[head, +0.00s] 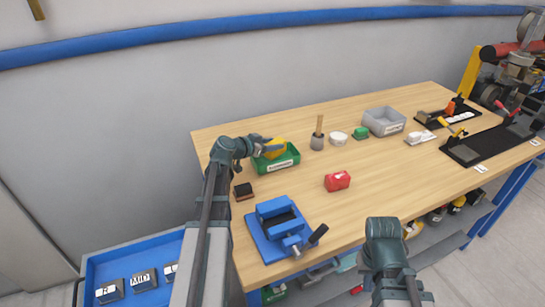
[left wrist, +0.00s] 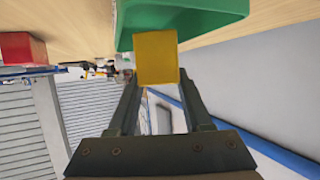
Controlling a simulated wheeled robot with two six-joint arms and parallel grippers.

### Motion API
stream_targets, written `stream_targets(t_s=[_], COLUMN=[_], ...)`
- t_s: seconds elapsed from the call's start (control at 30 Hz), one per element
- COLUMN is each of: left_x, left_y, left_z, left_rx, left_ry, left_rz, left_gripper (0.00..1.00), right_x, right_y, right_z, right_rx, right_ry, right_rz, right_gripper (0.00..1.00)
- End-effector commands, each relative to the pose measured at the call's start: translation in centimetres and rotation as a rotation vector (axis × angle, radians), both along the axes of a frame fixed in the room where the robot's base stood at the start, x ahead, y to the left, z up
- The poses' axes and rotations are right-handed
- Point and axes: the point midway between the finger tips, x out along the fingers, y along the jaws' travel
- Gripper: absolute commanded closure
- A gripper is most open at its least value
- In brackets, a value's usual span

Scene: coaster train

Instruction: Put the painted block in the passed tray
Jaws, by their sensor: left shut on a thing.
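A yellow block (head: 274,146) is held between the fingers of my left gripper (head: 268,148), at the green tray (head: 290,161) on the left part of the bench. In the left wrist view the yellow block (left wrist: 157,58) sits between both fingertips, close to the green tray (left wrist: 185,14). I cannot tell whether it touches the tray. The green tray has a white label on its front, too small to read. A grey tray (head: 378,124), also labelled, stands farther right. My right gripper (head: 385,240) is low in front of the bench; its fingers cannot be made out.
A red block (head: 337,181) lies mid-bench. A blue vise (head: 272,226) stands at the front left, with a dark stamp-like block (head: 243,191) behind it. A brush pot (head: 317,141), a white round item (head: 338,138) and a small green block (head: 361,133) stand between the trays.

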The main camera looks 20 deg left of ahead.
Motion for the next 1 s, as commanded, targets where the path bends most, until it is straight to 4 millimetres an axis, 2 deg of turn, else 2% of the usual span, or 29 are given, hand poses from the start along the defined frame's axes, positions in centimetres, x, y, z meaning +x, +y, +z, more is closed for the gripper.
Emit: stream_targets(t_s=[0.4,0.83,0.87,0.9,1.0], left_x=[0.0,0.0,0.0,0.0,0.0], left_y=[0.0,0.0,0.0,0.0,0.0], left_z=[-3.8,-4.1,-3.9,-3.9,-3.9], left_rx=[-0.001,-0.001,0.0,0.0,0.0], left_ry=[-0.001,-0.001,0.0,0.0,0.0], left_rz=[0.0,0.0,0.0,0.0,0.0], left_gripper=[1.0,1.0,0.45,0.38,0.38], right_x=[0.0,0.0,0.0,0.0,0.0], right_y=[0.0,0.0,0.0,0.0,0.0], right_z=[-3.8,-4.1,-3.9,-3.9,-3.9], right_rx=[0.0,0.0,0.0,0.0,0.0], right_ry=[0.0,0.0,0.0,0.0,0.0], right_rz=[0.0,0.0,0.0,0.0,0.0], right_gripper=[1.0,1.0,1.0,1.0,1.0])
